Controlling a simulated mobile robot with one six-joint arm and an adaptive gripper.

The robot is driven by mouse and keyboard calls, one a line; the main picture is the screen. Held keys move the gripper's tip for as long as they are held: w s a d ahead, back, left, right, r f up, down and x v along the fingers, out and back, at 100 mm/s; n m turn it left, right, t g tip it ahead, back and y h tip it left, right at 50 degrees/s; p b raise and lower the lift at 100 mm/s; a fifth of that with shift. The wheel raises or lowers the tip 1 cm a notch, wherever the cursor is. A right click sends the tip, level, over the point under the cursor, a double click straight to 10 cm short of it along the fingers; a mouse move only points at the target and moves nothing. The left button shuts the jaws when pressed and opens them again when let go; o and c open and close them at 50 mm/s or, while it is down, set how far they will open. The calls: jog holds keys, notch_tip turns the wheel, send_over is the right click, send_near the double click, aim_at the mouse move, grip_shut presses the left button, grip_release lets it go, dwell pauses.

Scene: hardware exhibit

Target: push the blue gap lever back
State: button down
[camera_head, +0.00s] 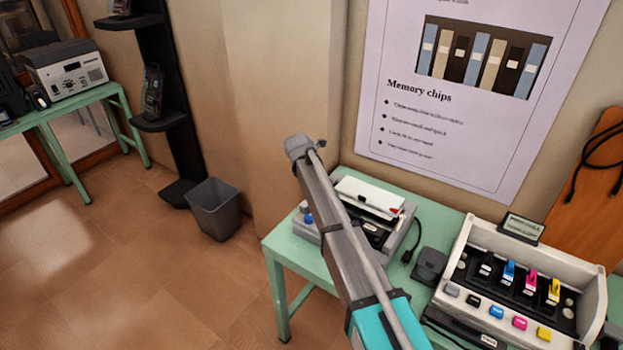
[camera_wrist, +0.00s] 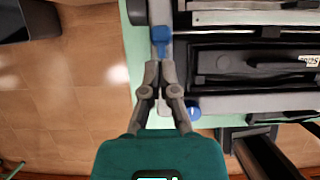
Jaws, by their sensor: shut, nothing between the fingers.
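A grey machine (camera_head: 308,235) with a white lid stands on the green table. In the wrist view its grey side rail (camera_wrist: 178,75) runs up the picture. A blue lever (camera_wrist: 161,38) sticks up at the left end of the machine, and a round blue knob (camera_wrist: 193,112) is lower on the same side. My gripper (camera_wrist: 160,66) is shut and empty. Its fingertips are just below the blue lever in the wrist view; I cannot tell if they touch it. In the head view a blue part (camera_head: 308,219) shows at the machine's left end, while my arm hides the gripper.
The green table (camera_head: 285,247) has its left edge close to the machine. A black adapter (camera_head: 430,262) and a white colour-cartridge printer (camera_head: 470,240) stand to the right. A waste bin (camera_head: 214,210) is on the floor, with open floor to the left.

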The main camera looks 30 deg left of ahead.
jog(key=shift+r+p, duration=0.3)
jog(key=shift+r, duration=0.15)
dwell(0.3)
jog(key=p+v, duration=1.1)
jog(key=v, duration=0.2)
jog(key=shift+s+p, duration=0.3)
jog(key=shift+f, duration=0.1)
dwell(0.7)
